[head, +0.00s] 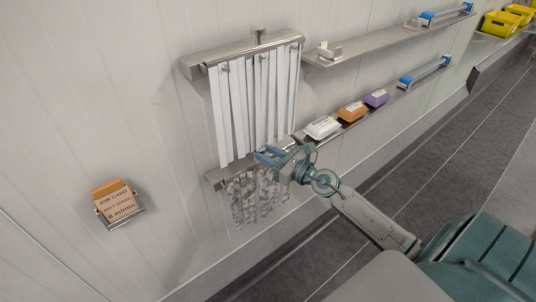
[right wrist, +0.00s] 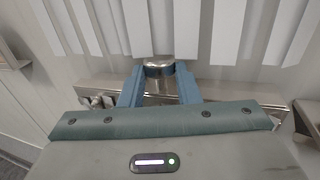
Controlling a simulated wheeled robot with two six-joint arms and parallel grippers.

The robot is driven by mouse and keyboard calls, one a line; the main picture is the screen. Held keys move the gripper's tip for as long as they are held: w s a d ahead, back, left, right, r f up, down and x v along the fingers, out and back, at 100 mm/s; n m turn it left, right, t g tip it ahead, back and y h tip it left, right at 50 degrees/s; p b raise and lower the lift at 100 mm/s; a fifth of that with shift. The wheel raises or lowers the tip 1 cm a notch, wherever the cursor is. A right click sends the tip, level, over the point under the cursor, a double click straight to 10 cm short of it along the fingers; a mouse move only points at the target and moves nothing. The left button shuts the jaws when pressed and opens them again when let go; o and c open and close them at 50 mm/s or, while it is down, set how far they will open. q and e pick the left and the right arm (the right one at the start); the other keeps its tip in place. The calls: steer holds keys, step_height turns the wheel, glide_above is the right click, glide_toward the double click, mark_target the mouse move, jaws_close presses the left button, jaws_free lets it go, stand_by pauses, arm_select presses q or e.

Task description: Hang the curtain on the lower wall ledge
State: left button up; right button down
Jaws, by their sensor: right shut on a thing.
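In the head view, a curtain of white strips (head: 231,110) hangs from a metal rail (head: 200,63) with a knob on top. Below it is the lower wall ledge (head: 218,177), with a curtain of mottled grey strips (head: 245,205) hanging at it. My right gripper (head: 268,156) is at this ledge, in front of the white strips' lower ends. In the right wrist view, its blue fingers (right wrist: 160,76) are shut on a round metal knob (right wrist: 158,66). Whether the grey curtain's bar rests on the ledge is hidden. My left gripper is out of view.
Blue-ended rollers (head: 425,72) lie farther along. A job card (head: 118,201) is at left. Yellow bins (head: 500,23) stand far right.

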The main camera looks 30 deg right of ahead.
steer(key=shift+f+b, duration=0.9)
steer(key=shift+f, duration=0.1)
steer(key=c, duration=1)
jaws_free()
steer(key=shift+s, duration=0.15)
steer(key=b+v, duration=0.6)
steer(key=v, duration=0.4)
steer(key=shift+s+d, duration=0.15)
steer(key=shift+d, duration=0.05)
